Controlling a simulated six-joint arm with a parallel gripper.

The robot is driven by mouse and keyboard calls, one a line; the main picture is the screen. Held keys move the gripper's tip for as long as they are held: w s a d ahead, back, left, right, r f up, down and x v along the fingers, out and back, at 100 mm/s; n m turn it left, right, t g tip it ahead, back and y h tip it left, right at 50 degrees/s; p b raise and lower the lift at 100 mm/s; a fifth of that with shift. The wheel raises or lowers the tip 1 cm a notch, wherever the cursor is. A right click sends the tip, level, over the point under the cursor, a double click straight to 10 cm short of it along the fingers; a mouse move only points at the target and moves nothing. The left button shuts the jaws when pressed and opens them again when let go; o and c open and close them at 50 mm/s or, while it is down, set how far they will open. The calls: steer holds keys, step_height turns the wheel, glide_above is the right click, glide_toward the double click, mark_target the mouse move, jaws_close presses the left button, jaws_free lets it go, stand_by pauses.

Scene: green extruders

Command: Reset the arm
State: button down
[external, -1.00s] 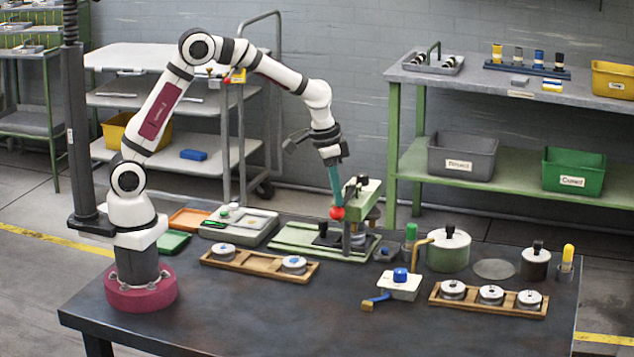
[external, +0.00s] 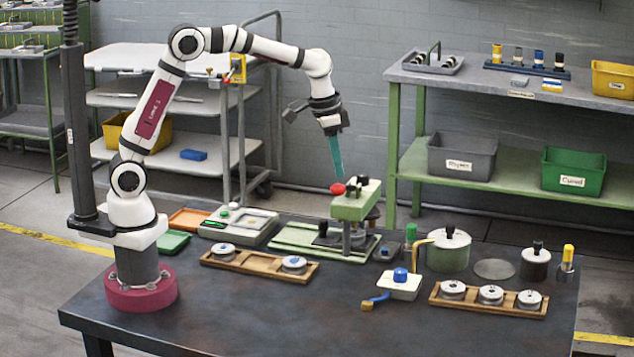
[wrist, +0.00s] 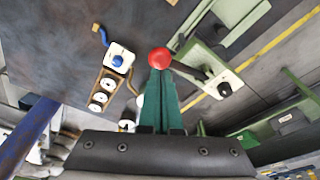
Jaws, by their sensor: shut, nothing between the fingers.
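My gripper (external: 337,160) is shut and empty, its teal fingers pointing down and tilted slightly. It hangs just above the red knob (external: 338,188) of the green press (external: 355,206) on the table. In the wrist view the closed fingers (wrist: 160,75) show in the middle, with the red ball knob (wrist: 159,58) appearing right beyond their tips. A small gap shows between tips and knob in the external view. My arm is raised and bent over the table from its base at the left.
Wooden racks with metal discs stand at centre left (external: 259,264) and front right (external: 488,299). A white block with a blue knob (external: 400,284) and a green lidded pot (external: 448,252) stand right of the press. The front of the table is clear.

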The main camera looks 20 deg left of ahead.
steer(key=shift+d+v, duration=0.15)
steer(key=shift+v, duration=0.6)
steer(key=shift+d+v, duration=0.1)
steer(key=shift+v, duration=0.6)
steer(key=shift+w, duration=0.15)
steer(key=shift+a, duration=0.1)
steer(key=a+n+y, duration=0.2)
steer(key=a+n, duration=0.2)
steer(key=a, duration=2.2)
steer(key=s+a+f+n+y, duration=0.1)
steer(key=s+a+f, duration=0.1)
steer(key=s+a, duration=0.5)
steer(key=s+a+f+n+g, duration=0.1)
steer(key=s+a+f, duration=0.1)
steer(key=s+a, duration=0.5)
steer(key=shift+f+y, duration=0.25)
steer(key=shift+y, duration=0.15)
